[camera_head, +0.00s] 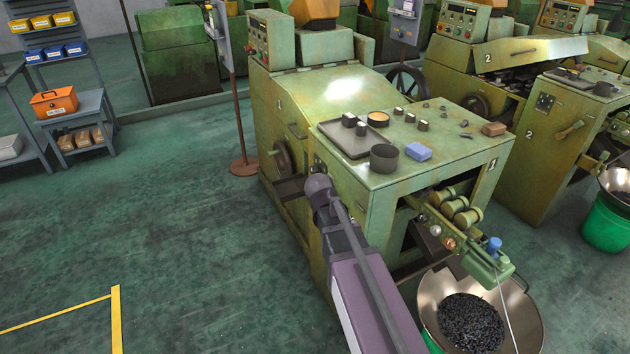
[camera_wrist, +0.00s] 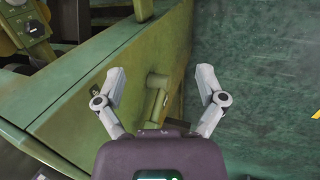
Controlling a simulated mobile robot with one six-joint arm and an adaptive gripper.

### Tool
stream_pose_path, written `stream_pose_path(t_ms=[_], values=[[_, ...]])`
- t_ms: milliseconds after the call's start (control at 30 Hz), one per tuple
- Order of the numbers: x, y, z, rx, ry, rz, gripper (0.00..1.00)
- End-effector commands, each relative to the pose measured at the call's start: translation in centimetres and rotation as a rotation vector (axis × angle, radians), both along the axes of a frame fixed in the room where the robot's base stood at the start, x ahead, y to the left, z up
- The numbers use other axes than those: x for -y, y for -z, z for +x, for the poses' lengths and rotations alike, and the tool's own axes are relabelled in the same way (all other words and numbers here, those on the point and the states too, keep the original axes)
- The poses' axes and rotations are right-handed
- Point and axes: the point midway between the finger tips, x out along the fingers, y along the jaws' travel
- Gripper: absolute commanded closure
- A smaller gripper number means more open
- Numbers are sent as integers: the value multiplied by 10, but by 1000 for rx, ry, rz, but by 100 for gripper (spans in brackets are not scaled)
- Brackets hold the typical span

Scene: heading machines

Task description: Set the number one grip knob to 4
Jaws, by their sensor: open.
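The green machine marked 1 (camera_head: 285,90) stands in the middle of the head view. My gripper (camera_wrist: 160,88) is open and empty in the wrist view, its two grey fingers wide apart. Between and beyond the fingers, a bent green handle (camera_wrist: 157,84) sticks out from the machine's side; I see no contact. My fingers are hidden in the head view.
A bowl of dark parts (camera_head: 430,300) stands at front right. The green floor at left is clear.

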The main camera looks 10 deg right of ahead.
Motion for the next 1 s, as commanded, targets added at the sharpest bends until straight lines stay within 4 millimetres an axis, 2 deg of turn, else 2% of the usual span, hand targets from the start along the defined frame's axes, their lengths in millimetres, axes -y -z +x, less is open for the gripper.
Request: stream_pose_path(t_ms=[33, 100, 467, 767, 1000], values=[[-1, 17, 23, -6, -36, -52, 11], [-1, 23, 43, -17, -85, -126, 11], [-18, 45, 140, -83, -300, -489, 11], [-56, 51, 219, -156, -443, -798, 11], [-102, 50, 275, -223, -525, -1041, 11]])
